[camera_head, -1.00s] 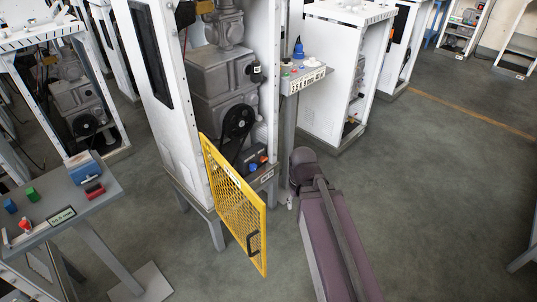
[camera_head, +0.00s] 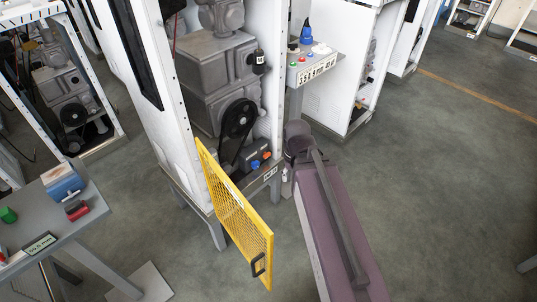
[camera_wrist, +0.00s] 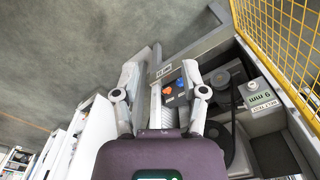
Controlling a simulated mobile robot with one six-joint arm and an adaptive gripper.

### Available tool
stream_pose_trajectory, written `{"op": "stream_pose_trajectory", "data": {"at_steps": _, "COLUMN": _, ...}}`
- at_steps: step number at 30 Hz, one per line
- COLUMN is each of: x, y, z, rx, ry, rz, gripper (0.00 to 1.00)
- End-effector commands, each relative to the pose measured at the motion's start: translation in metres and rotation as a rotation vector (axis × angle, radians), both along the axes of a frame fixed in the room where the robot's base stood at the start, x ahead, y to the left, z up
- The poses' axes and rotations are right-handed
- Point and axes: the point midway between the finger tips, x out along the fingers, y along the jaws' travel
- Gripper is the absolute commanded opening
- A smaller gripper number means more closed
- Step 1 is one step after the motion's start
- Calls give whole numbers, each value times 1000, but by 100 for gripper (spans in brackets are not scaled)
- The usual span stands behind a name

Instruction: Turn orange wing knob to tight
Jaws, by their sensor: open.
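The orange wing knob (camera_head: 266,155) is on a small dark grey box at the foot of the open machine cabinet, beside a blue knob (camera_head: 254,164). In the wrist view the orange knob (camera_wrist: 168,90) shows between the fingers of my gripper (camera_wrist: 171,63), with the blue knob (camera_wrist: 181,82) next to it. My gripper is open and empty, with a finger on either side of the box. I see no contact with the knob. The knob's exact angle is too small to tell. My gripper is hidden in the head view.
A yellow mesh door (camera_head: 237,218) stands open in front of the cabinet. A black belt and pulley (camera_head: 238,120) sit behind the knobs. A white control post (camera_head: 312,66) stands at right. A grey table (camera_head: 85,220) is at left. Floor at right is clear.

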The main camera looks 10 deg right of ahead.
Motion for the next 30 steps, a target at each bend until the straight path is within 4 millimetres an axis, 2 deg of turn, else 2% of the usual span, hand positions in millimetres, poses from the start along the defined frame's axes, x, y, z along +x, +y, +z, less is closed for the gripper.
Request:
{"op": "stream_pose_trajectory", "data": {"at_steps": 11, "x": 0, "y": 0, "z": 0, "rx": 0, "ry": 0, "rz": 0, "gripper": 56}}
{"op": "stream_pose_trajectory", "data": {"at_steps": 17, "x": 4, "y": 2, "z": -9, "rx": 17, "ry": -13, "rz": -2, "gripper": 56}}
{"op": "stream_pose_trajectory", "data": {"at_steps": 23, "x": 18, "y": 15, "z": -34, "rx": 70, "ry": -55, "rz": -6, "gripper": 56}}
{"op": "stream_pose_trajectory", "data": {"at_steps": 30, "x": 46, "y": 32, "z": -77, "rx": 184, "ry": -145, "rz": -28, "gripper": 56}}
